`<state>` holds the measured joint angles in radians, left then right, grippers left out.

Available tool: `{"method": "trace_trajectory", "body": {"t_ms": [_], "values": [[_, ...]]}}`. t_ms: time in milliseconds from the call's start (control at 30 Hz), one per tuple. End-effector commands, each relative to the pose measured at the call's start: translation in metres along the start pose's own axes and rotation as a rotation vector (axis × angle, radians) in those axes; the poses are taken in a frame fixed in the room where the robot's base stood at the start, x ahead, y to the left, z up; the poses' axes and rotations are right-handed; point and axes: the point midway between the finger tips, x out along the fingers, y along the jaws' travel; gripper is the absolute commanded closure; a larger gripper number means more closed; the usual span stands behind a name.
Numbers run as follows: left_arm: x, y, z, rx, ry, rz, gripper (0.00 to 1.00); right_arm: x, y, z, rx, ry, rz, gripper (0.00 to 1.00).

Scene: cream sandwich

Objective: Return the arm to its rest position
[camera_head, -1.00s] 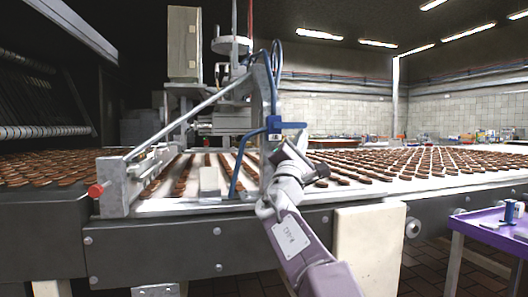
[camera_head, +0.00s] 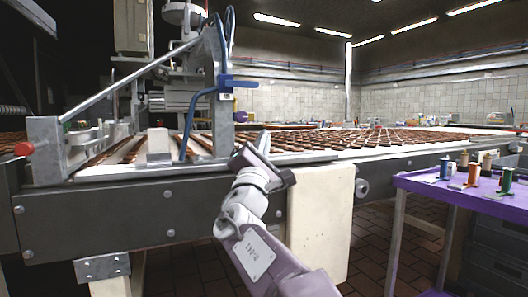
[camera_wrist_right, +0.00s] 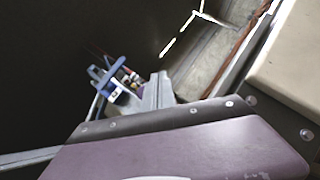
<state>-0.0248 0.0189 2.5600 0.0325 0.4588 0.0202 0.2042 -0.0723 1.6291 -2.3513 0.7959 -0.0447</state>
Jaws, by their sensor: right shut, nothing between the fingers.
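My right arm comes in from the bottom of the head view, and its right gripper (camera_head: 264,142) points up and away at the conveyor's front edge. The gripper looks shut and holds nothing that I can see. The wrist view shows a blue clamp (camera_wrist_right: 112,88) small and at a slant. My left gripper is not in view.
Rows of brown biscuits (camera_head: 385,140) lie on the conveyor. A white block (camera_head: 158,142) stands at its left part. A cream panel (camera_head: 320,225) is below the gripper. A purple table (camera_head: 425,184) with small coloured items stands at the right, with open floor before it.

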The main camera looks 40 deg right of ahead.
Motion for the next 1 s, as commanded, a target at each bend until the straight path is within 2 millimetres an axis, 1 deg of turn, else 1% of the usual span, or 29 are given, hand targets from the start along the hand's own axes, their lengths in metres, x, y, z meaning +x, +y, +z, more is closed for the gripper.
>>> {"method": "trace_trajectory", "body": {"t_ms": [33, 167, 667, 733, 767, 800, 833, 867, 900, 967, 1000], "values": [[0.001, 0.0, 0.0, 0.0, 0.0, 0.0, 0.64, -0.004, -0.002, 0.001, 0.0, 0.0, 0.001, 1.0], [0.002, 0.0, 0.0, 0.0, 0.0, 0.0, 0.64, -0.008, -0.004, 0.001, 0.001, 0.001, 0.001, 1.0], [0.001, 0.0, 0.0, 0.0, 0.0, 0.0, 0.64, -0.008, -0.004, 0.001, 0.001, 0.001, 0.001, 1.0], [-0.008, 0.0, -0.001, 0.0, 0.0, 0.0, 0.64, -0.004, 0.005, 0.004, 0.004, 0.006, 0.004, 1.0], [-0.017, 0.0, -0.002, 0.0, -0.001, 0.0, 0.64, 0.0, 0.013, 0.005, 0.007, 0.013, 0.007, 1.0], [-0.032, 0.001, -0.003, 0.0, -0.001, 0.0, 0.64, 0.006, 0.026, 0.005, 0.012, 0.028, 0.013, 1.0], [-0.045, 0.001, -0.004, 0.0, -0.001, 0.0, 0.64, 0.01, 0.035, 0.001, 0.01, 0.051, 0.012, 1.0], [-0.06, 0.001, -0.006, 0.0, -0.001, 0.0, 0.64, 0.011, 0.037, -0.01, 0.011, 0.091, -0.01, 1.0], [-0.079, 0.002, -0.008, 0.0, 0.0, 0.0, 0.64, 0.007, 0.021, -0.034, 0.045, 0.164, -0.103, 1.0], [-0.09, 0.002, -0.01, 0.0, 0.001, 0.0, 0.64, -0.013, -0.017, -0.068, 0.107, 0.253, -0.263, 1.0], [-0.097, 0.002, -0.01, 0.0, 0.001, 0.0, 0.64, -0.03, -0.04, -0.086, 0.146, 0.304, -0.366, 1.0]]}}
